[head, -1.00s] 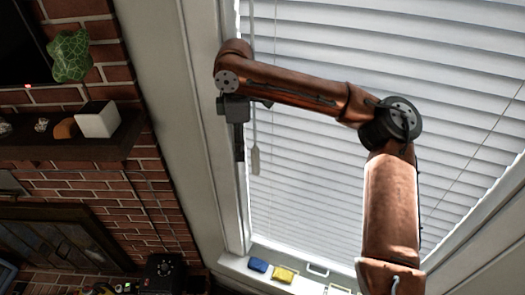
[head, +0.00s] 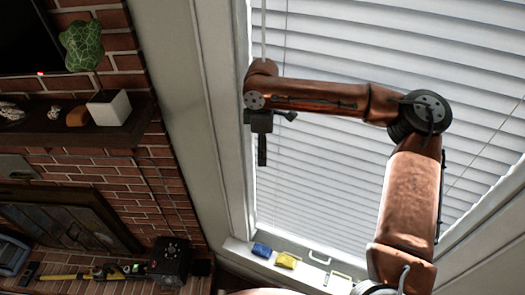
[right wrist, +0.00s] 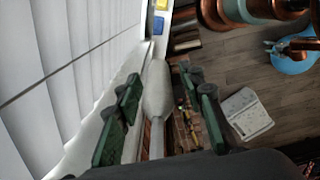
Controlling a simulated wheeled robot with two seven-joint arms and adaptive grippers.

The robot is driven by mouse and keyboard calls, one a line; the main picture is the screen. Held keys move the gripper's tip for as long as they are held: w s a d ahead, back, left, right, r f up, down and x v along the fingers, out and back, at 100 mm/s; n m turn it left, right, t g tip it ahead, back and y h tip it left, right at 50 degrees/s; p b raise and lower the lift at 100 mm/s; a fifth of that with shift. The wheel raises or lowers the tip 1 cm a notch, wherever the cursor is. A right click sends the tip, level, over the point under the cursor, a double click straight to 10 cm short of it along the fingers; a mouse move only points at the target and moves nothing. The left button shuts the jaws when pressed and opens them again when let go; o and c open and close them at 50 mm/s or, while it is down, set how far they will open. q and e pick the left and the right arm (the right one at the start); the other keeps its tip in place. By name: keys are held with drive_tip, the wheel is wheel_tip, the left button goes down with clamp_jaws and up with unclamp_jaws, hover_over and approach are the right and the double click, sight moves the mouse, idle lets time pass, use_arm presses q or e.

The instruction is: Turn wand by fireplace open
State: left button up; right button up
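The wand (head: 263,30) is a thin white rod hanging at the left side of the white blind (head: 370,60). Its upper part shows above my right arm in the head view; its lower end is hidden there by the arm and gripper. In the right wrist view the wand's pale wide end (right wrist: 157,92) lies between the two green-padded fingers. My left gripper is not in view.
The window frame (head: 240,130) stands close left of the gripper. A blue block (head: 261,250) and a yellow block (head: 287,260) sit on the sill. The brick fireplace with a dark mantel (head: 75,130) is at the left. A black box (head: 170,262) stands on the hearth.

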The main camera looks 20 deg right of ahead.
drive_tip(key=shift+d, duration=0.15)
drive_tip(key=shift+c, duration=0.6)
drive_tip(key=shift+c, duration=0.8)
clamp_jaws()
drive_tip(key=shift+m, duration=0.3)
drive_tip(key=m, duration=0.7)
drive_tip(key=shift+m, duration=0.3)
drive_tip(key=m, duration=0.6)
drive_tip(key=shift+w+r+m, duration=0.1)
drive_tip(key=shift+r+m, duration=0.05)
drive_tip(key=shift+m, duration=0.15)
drive_tip(key=shift+d, duration=0.1)
